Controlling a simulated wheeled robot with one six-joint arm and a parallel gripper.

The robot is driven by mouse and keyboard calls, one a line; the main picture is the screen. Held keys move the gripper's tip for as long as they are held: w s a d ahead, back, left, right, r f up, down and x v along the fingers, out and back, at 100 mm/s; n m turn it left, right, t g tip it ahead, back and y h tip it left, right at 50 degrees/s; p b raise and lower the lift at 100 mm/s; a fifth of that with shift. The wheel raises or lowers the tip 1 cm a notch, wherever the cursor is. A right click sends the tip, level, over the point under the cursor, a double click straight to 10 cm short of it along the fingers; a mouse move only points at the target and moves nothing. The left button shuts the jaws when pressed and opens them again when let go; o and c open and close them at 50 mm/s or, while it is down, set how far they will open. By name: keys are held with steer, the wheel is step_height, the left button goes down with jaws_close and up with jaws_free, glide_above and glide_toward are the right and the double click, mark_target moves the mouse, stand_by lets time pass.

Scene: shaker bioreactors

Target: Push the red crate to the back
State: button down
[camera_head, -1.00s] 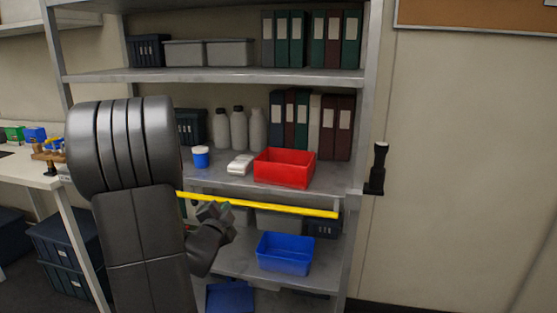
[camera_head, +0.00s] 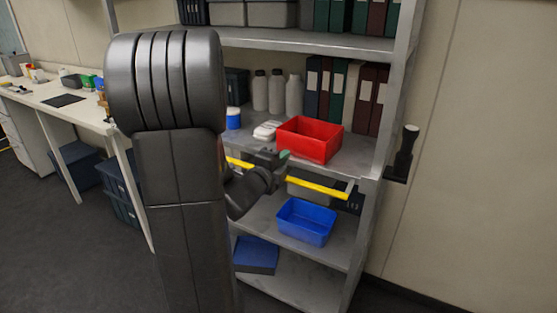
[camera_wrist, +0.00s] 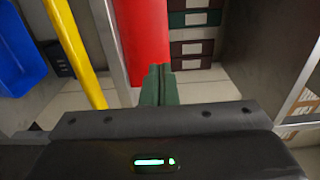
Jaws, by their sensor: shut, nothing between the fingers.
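The red crate (camera_head: 310,148) stands upright near the front edge of the middle shelf, with binders behind it. In the wrist view, the red crate (camera_wrist: 144,40) fills the top middle as a plain red wall. My gripper (camera_head: 285,155) is in front of the shelf, by the crate's lower left front corner. In the wrist view, my gripper (camera_wrist: 160,72) shows green fingers closed together with nothing between them, pointing at the crate's side. I cannot tell whether the fingertips touch the crate.
A yellow bar (camera_head: 318,189) crosses the front below the middle shelf. A white stack (camera_head: 267,130) and a blue-and-white tub (camera_head: 233,118) stand left of the crate. Grey bottles (camera_head: 276,92) and binders (camera_head: 364,100) stand behind. A blue bin (camera_head: 306,222) sits on the shelf below.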

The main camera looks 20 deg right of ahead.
mark_target(319, 125)
steer(key=p+x, duration=0.1)
steer(key=x, duration=0.7)
steer(key=shift+w+d+p, duration=0.25)
steer(key=shift+d+p, duration=0.05)
steer(key=b+x, duration=0.3)
steer(key=x, duration=1.5)
steer(key=shift+d, duration=0.15)
steer(key=shift+f, duration=0.1)
